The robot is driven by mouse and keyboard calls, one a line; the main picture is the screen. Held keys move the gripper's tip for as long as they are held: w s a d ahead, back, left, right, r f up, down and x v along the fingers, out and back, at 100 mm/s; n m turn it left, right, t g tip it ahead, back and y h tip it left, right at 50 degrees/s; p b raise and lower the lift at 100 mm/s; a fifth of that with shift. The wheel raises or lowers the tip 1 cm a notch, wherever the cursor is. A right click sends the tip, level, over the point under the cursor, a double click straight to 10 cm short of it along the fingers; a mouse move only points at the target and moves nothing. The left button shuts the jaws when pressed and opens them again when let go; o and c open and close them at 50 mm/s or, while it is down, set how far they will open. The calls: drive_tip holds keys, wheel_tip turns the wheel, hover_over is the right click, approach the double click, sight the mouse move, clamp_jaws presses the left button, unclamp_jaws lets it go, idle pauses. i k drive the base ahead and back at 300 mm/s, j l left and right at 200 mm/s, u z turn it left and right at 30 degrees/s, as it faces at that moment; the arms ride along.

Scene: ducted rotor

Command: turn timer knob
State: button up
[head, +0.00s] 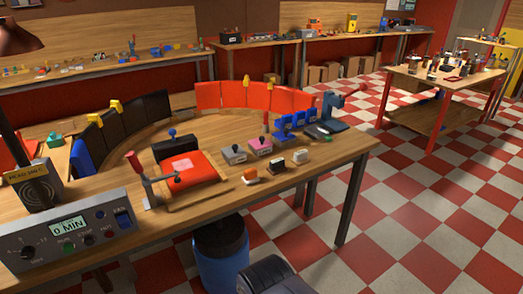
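A grey control panel (70,238) stands at the front left edge of the wooden bench. A black round timer knob (28,252) with marks around it sits on the panel's left part. The panel's display (69,228) reads "0 MIN". Small buttons, another small dark knob (88,240) and a blue switch (124,218) are to the right of the timer knob. The direction of the timer knob's pointer is too small to tell. My gripper is not in view, and nothing touches the panel's front.
A red press-like fixture (188,172) and small blocks stand on the bench. A blue barrel (221,254) stands below its front edge. Checkered floor (430,220) is open at right.

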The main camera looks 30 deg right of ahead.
sight(28, 253)
drive_tip(key=i+j+u, duration=0.2)
drive_tip(key=u, duration=0.2)
drive_tip(key=i+j+u, duration=0.1)
drive_tip(key=i+u, duration=0.45)
drive_tip(key=u, duration=0.25)
